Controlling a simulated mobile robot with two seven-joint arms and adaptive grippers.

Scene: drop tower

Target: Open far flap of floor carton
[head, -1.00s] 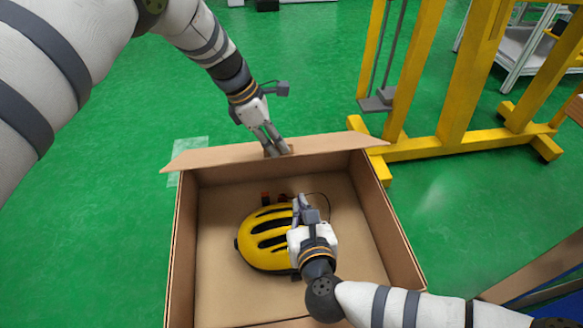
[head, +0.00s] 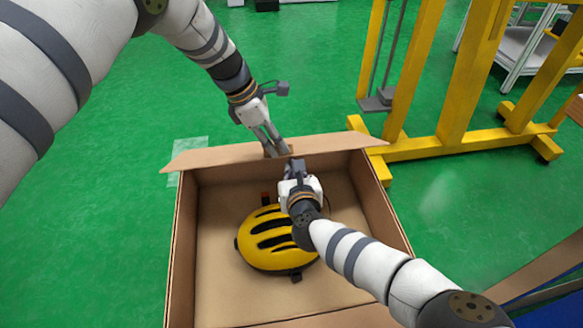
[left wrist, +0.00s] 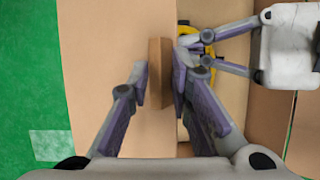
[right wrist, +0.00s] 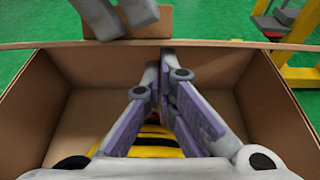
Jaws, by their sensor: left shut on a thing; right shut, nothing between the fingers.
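The floor carton (head: 184,250) stands open, with its far flap (head: 215,157) folded up and leaning outward along the back edge. My left gripper (head: 275,150) is at the middle of this flap, shut on a small brown tab (left wrist: 159,72) there. My right gripper (head: 296,166) is shut and empty, just inside the far wall below the flap. In the left wrist view the right gripper (left wrist: 190,48) comes in close beside the left fingers. In the right wrist view its fingertips (right wrist: 163,62) point at the far wall; I cannot tell if they touch it.
A yellow helmet (head: 265,240) with black vents lies in the carton, partly under my right arm. A yellow steel frame (head: 450,145) stands on the floor to the right, close behind the carton. Green floor (head: 110,230) is clear on the left.

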